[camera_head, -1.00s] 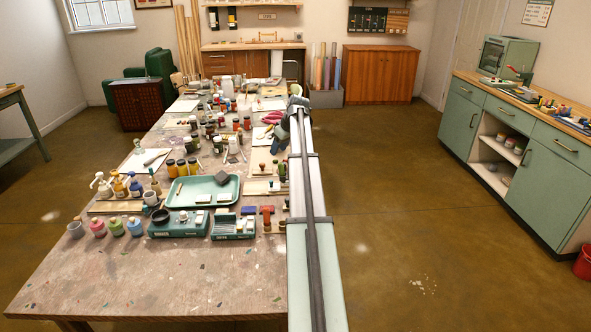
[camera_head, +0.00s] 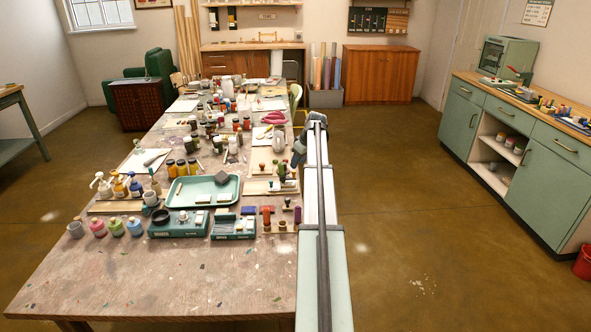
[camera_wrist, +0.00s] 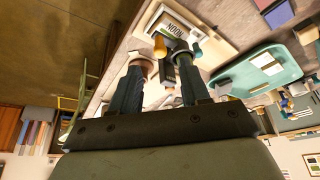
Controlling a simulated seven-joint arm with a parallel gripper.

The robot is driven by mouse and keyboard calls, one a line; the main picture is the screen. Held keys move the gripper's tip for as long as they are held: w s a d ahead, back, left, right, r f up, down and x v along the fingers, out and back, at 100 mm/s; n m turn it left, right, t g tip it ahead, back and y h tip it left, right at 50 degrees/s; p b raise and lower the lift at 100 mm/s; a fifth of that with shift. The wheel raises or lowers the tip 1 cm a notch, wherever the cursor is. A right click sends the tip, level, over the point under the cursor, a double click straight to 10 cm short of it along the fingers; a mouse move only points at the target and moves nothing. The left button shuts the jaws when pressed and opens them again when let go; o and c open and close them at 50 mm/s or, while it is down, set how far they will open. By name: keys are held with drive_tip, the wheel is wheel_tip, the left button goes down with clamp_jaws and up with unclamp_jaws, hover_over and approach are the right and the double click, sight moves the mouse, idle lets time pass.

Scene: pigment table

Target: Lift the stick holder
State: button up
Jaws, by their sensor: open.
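I cannot tell for sure which object is the stick holder. In the wrist view, small upright pieces stand near my fingertips: one with a yellow end (camera_wrist: 160,46), one with a blue-grey end (camera_wrist: 196,49), and a dark grey block (camera_wrist: 169,74) seen between the fingers. In the head view, several such pieces stand on a wooden board (camera_head: 258,187) at the table's right edge. My gripper (camera_wrist: 158,68) is open, its two dark fingers apart; I cannot tell whether they touch anything. In the head view my gripper (camera_head: 298,150) is at the table's right edge, partly hidden by my arm.
The long table (camera_head: 130,275) is crowded with bottles and jars. A teal tray (camera_head: 234,202) lies left of the board; it also shows in the wrist view (camera_wrist: 222,72). The table's near end is bare.

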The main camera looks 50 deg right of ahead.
sight(295, 172)
drive_tip(key=shift+x, duration=2.5)
clamp_jaws()
